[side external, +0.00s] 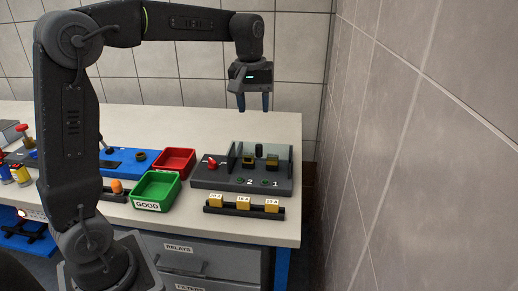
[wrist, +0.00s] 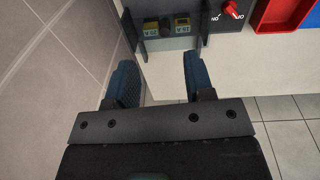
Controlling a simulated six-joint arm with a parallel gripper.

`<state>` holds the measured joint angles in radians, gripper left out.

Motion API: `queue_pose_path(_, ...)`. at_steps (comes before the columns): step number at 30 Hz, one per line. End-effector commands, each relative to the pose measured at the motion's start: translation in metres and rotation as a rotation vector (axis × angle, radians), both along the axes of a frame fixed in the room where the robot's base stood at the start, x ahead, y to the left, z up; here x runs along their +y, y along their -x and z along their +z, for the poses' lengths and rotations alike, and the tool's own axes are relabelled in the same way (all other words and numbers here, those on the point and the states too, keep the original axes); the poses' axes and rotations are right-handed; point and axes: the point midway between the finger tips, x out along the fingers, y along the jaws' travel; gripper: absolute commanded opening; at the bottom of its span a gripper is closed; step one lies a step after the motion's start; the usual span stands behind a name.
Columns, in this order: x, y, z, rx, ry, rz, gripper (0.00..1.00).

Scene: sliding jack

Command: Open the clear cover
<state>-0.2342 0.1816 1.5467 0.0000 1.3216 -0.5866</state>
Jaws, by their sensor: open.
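The clear cover (side external: 284,152) stands over two yellow fuses on a dark grey fuse block (side external: 212,180), at the right of the bench. A dark knob (side external: 259,150) shows at the cover; I cannot tell how it is fixed. In the wrist view the knob (wrist: 167,24) lies between the fuses, beyond my fingertips. My gripper (side external: 254,103) is open and empty, pointing down, well above the block and towards the rear. Its two blue fingers also show in the wrist view (wrist: 158,78), apart with nothing between them.
A red switch (side external: 212,163) sits on the block, left of the cover. A red bin (side external: 174,161) and a green GOOD bin (side external: 157,188) stand to the left. A rack (side external: 228,210) with three yellow fuses lies in front. A tiled wall (side external: 420,150) rises at the right.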

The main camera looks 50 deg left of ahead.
Motion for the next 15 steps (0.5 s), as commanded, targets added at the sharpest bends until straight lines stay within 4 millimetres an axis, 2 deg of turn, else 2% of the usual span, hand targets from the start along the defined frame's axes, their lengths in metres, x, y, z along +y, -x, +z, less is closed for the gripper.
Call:
queue_pose_path(1,0.011,-0.014,-0.007,0.026,0.009,0.049,0.48)
queue_pose_path(3,0.021,-0.027,-0.014,0.052,0.018,0.106,0.48)
queue_pose_path(6,0.031,-0.038,-0.021,0.076,0.026,0.161,0.48)
queue_pose_path(11,0.037,-0.044,-0.028,0.089,0.030,0.193,0.48)
queue_pose_path(15,0.037,-0.044,-0.043,0.092,0.030,0.192,0.48)
